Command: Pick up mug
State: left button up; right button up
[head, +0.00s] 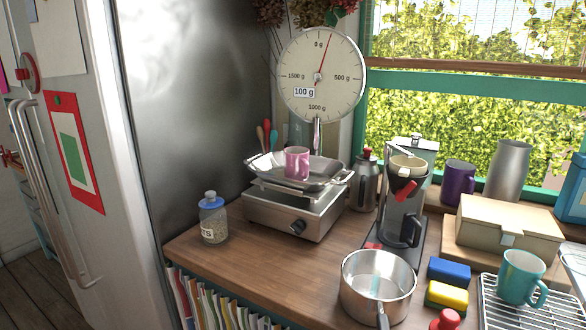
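Three mugs are in the head view. A pink mug (297,162) stands upright in a shallow metal pan (330,179) on a square grey appliance. A teal mug (520,277) stands on a wire rack (491,316) at the right, with its handle towards the lower right. A purple mug (457,183) stands at the back by the window, beside a tall grey metal jug (508,170). Neither of my grippers is in view, so I cannot see what they hold.
A coffee maker (405,215) stands right of the grey appliance (283,216). A steel saucepan (376,300), blue sponge (449,271) and yellow sponge (446,294) are in front. A blue-lidded jar (213,221) stands left. Bare wooden counter (262,263) shows between jar and saucepan.

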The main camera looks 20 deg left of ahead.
aim_at(295, 159)
jog(key=i+j+z, duration=0.1)
jog(key=j+z, duration=0.65)
